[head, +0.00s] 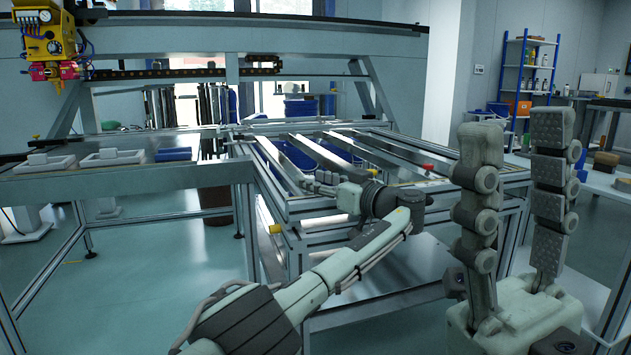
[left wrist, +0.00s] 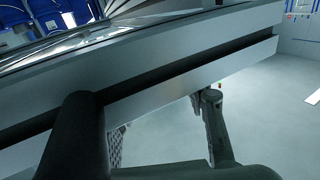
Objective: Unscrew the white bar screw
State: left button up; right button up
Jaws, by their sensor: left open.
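Light metal bars (head: 386,157) lie across the panel fixture frame (head: 293,208). I cannot pick out the white bar screw for sure in either view. A red knob (head: 428,167) sits at the right part of the frame and a yellow one (head: 275,228) at its front left. My left gripper (head: 318,183) is over the front of the frame, pointing left. In the left wrist view its fingers (left wrist: 163,128) are apart with nothing seen between them, close to a slotted rail (left wrist: 190,75). My right gripper (head: 517,130) is raised in front of the frame, fingers apart and empty.
A bench (head: 120,178) on the left holds white trays (head: 112,157) and a blue one (head: 173,154). A yellow device (head: 45,45) hangs from the gantry at the upper left. Shelves (head: 527,75) and a side table stand at the right. Floor at the left is clear.

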pick_arm(q)
jog(key=v, duration=0.7)
jog(key=shift+s, duration=0.2)
jog(key=shift+d, duration=0.1)
